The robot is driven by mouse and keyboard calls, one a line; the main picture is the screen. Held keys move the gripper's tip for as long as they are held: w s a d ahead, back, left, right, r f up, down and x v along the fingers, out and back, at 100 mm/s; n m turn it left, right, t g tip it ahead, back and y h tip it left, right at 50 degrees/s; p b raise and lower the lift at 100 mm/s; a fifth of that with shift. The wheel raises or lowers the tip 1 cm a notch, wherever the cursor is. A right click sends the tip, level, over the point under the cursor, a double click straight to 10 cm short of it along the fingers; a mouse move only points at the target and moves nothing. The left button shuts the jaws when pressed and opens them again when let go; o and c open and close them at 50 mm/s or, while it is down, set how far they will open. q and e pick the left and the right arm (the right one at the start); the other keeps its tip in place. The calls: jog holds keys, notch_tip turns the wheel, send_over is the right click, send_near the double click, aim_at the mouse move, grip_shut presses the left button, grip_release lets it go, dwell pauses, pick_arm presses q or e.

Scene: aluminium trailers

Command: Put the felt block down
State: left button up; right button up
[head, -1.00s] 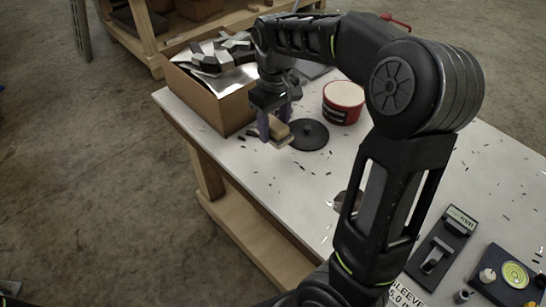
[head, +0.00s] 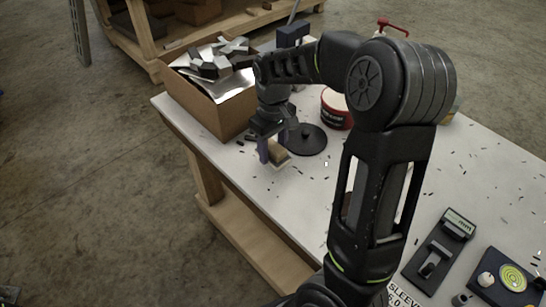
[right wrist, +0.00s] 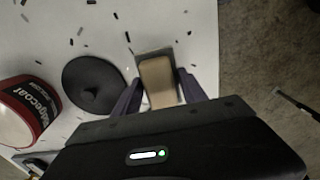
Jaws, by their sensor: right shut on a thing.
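The felt block (head: 278,153) has a tan body on a grey felt pad. It is between the fingers of my right gripper (head: 275,149), near the left edge of the white table (head: 270,187). The right gripper is shut on it. In the right wrist view the block (right wrist: 158,80) sits between the two purple-grey fingers (right wrist: 160,90), its grey pad showing at the far end. The block is low over the table; I cannot tell whether the pad touches it. My left gripper is not in view.
A black disc with a knob (head: 307,140) lies just right of the block. A red tub (head: 335,108) stands beyond it. A cardboard box (head: 216,108) with metal pieces is behind left. Small dark chips are scattered on the table. Black fixtures (head: 437,251) stand at the front right.

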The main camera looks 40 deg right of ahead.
aim_at(273, 158)
jog(key=shift+f, duration=0.1)
jog(key=shift+f, duration=1.75)
jog(key=shift+f, duration=0.2)
jog(key=o, duration=1.4)
jog(key=shift+r, duration=0.1)
notch_tip(273, 158, up, 12)
jog(key=shift+r, duration=0.1)
